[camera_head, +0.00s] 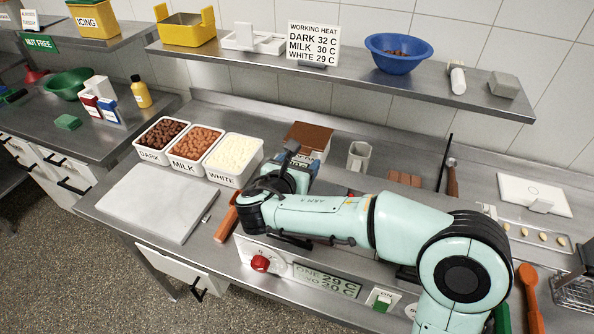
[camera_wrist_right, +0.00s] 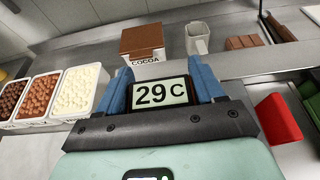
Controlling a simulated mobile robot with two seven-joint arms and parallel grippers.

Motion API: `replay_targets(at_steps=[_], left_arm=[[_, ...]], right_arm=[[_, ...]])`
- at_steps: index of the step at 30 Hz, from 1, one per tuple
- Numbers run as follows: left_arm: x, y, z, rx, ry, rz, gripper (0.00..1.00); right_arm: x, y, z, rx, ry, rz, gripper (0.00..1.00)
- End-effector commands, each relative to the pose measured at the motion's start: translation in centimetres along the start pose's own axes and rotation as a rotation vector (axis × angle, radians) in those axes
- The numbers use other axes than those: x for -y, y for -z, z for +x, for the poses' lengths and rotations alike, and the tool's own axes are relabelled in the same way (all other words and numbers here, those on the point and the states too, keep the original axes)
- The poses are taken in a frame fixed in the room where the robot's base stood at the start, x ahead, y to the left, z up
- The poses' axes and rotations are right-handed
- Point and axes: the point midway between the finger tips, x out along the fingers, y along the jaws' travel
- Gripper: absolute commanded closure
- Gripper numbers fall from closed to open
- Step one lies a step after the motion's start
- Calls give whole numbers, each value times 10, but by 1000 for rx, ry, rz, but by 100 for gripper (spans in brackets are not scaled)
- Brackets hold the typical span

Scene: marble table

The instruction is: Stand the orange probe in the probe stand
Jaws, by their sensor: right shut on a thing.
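My right gripper (camera_head: 300,162) reaches over the back of the counter, next to the cocoa box. In the wrist view its blue fingers (camera_wrist_right: 163,92) are shut on a dark-framed device (camera_wrist_right: 161,93) whose screen reads 29 C. A long orange piece (camera_head: 226,224) lies beside the marble slab, partly behind my arm. A pale upright open holder (camera_head: 358,156), also in the wrist view (camera_wrist_right: 197,40), stands behind my arm; I cannot confirm it is the probe stand. My left gripper is out of view.
The cocoa box (camera_head: 308,137) and brown blocks (camera_head: 404,178) stand near the holder. Tubs of dark, milk and white pieces (camera_head: 233,158) are left of the gripper. A marble slab (camera_head: 157,205) lies front left. A shelf (camera_head: 340,73) overhangs the back.

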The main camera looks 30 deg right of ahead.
Motion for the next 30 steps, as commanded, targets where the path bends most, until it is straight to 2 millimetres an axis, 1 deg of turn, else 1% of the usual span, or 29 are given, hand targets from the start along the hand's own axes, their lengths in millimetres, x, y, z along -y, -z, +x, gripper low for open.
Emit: replay_targets(at_steps=[5, 8, 11, 14, 20, 27, 30], left_arm=[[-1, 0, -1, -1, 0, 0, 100], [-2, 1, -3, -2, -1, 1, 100], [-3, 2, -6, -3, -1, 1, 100], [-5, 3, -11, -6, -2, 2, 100], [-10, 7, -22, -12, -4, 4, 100], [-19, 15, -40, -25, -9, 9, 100], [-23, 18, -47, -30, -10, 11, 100]], right_arm=[[0, -6, -2, 1, 0, 1, 68], [0, -15, -5, 3, -1, 3, 68], [0, -29, -11, 3, -2, 5, 68], [-1, -47, -17, 4, -1, 5, 68], [0, -89, -32, 3, -2, 7, 68], [-1, -144, -52, 3, -3, 7, 68], [-1, -163, -59, 3, -2, 5, 68]])
